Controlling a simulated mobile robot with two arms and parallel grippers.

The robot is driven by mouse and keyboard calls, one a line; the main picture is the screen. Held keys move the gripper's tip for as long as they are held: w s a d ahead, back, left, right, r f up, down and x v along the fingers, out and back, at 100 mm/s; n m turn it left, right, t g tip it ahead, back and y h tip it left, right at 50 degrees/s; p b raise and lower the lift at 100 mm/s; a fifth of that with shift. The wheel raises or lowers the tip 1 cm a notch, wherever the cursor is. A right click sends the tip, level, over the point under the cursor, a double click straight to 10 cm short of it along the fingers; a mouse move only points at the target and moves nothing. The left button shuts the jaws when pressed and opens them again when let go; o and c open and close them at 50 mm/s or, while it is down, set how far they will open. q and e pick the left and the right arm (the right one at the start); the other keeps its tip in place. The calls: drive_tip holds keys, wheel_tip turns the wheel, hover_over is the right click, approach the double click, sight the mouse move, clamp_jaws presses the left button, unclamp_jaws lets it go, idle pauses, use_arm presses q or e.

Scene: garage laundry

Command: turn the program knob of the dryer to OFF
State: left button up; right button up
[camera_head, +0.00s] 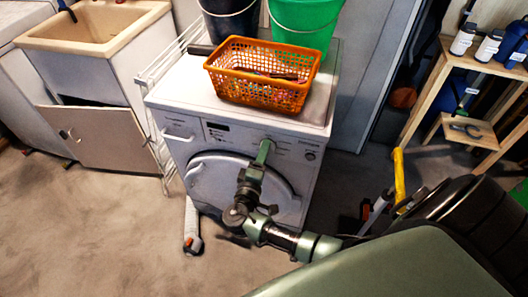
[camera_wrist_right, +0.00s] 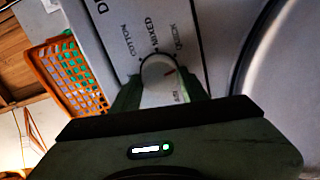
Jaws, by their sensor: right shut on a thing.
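The dryer (camera_head: 182,133) is a white front-loading machine with its control panel along the upper front. In the right wrist view the program knob (camera_wrist_right: 157,70) is pale and round, with a red mark on its right part. COTTON, MIXED and QUICK are printed around its far side; small print nearer the gripper is too unclear to read. The red mark points right, past QUICK. My right gripper (camera_head: 265,150) reaches the panel, and its green fingers (camera_wrist_right: 160,92) are shut on the knob, one on each side. It hides the knob in the head view. My left gripper is not seen.
An orange basket (camera_head: 241,92) and green bucket (camera_head: 303,24) stand on the dryer, with a dark bucket (camera_head: 229,25) behind. A sink cabinet (camera_head: 97,60) is left and a wooden shelf (camera_head: 438,82) right. A yellow-handled tool (camera_head: 399,176) stands near my arm.

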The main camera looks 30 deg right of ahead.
drive_tip(key=n+p, duration=0.4)
drive_tip(key=n, duration=0.7)
drive_tip(key=n+p, duration=0.4)
drive_tip(key=n, duration=0.7)
drive_tip(key=s+n+p, duration=0.1)
drive_tip(key=n+p, duration=0.3)
drive_tip(key=n, duration=0.7)
drive_tip(key=shift+d+f+p, duration=0.2)
drive_tip(key=shift+d+p, duration=0.05)
drive_tip(key=shift+p, duration=0.15)
drive_tip(key=shift+n, duration=0.4)
drive_tip(key=o, duration=1.3)
drive_tip(key=shift+w, duration=0.1)
drive_tip(key=shift+o, duration=0.2)
